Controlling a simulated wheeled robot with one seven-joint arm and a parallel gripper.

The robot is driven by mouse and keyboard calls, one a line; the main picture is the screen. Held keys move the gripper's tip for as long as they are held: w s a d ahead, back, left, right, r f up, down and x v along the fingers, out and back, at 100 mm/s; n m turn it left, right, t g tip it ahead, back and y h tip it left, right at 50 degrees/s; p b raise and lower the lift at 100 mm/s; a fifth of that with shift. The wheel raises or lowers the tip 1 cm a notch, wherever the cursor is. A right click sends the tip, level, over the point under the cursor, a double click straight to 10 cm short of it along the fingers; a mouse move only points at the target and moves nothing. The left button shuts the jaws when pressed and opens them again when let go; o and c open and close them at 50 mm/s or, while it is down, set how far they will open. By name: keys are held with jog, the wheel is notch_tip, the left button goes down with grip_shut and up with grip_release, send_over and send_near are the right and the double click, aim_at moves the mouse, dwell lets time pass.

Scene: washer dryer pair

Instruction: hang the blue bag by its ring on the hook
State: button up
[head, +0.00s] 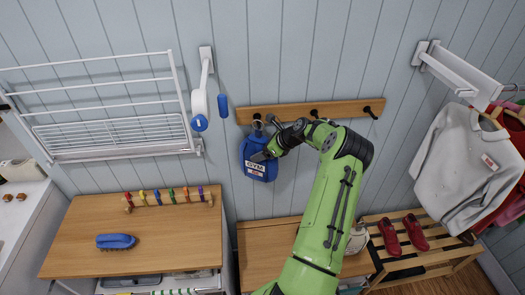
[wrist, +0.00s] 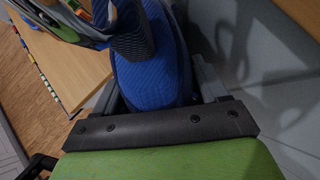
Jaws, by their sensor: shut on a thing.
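The blue bag (head: 258,172), with a white "GYM" label, hangs upright in front of the wall just below the left end of the wooden hook rail (head: 290,109). My gripper (head: 268,152) reaches it from the right and is shut on it near its upper part. In the wrist view the blue bag (wrist: 150,78) fills the space between my fingers. A dark hook (head: 257,117) is at the left of the rail, right above the bag. The ring is small here, and I cannot tell whether it is around the hook or only in front of it.
Two more hooks sit on the rail, a middle one (head: 314,113) behind my arm and a right one (head: 370,112). A wooden counter (head: 80,225) with a blue brush (head: 116,241) is at lower left. A drying rack (head: 110,135) and hanging clothes (head: 465,160) flank the rail.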

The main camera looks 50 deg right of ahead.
jog(key=o, duration=1.4)
jog(key=shift+o, duration=0.2)
jog(key=v, duration=1.6)
